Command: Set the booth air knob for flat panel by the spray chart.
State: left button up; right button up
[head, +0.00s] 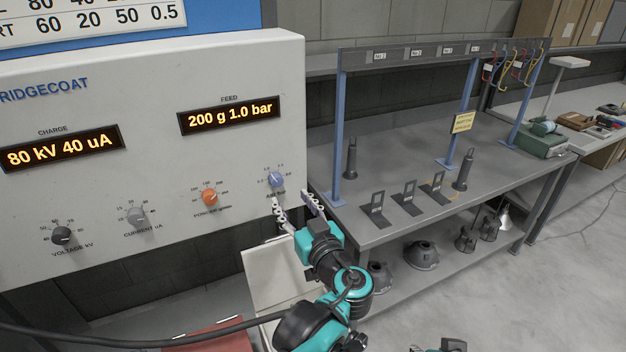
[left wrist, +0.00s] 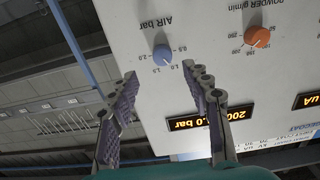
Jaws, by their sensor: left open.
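The blue air knob (head: 276,179) is at the right end of a knob row on the light grey panel (head: 150,170). The feed display (head: 229,115) reads 200 g 1.0 bar. My left gripper (head: 296,204) is open just below and right of the air knob, holding nothing. In the left wrist view the air knob (left wrist: 162,53) appears upside down, beyond the gap between the spread fingers (left wrist: 165,88). No finger visibly touches it. The spray chart (head: 90,25) is cut off at the top left; its lowest row ends 60 20 50 0.5, and no flat panel label is readable.
Other knobs are black voltage (head: 62,236), grey current (head: 136,215) and orange powder (head: 210,197). The charge display (head: 60,147) reads 80 kV 40 uA. A grey workbench (head: 400,231) with stands and a blue-post rack is close on the right.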

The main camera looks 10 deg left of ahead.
aim_at(278, 183)
pick_arm(q)
jog(key=b+x, duration=0.1)
jog(key=x, duration=0.5)
jog(key=shift+w+a+f, duration=0.1)
jog(key=shift+a, duration=0.2)
jog(key=shift+w+a+b, duration=0.3)
jog(key=shift+w+b, duration=0.05)
jog(key=shift+w, duration=0.05)
jog(key=shift+c, duration=0.4)
grip_shut()
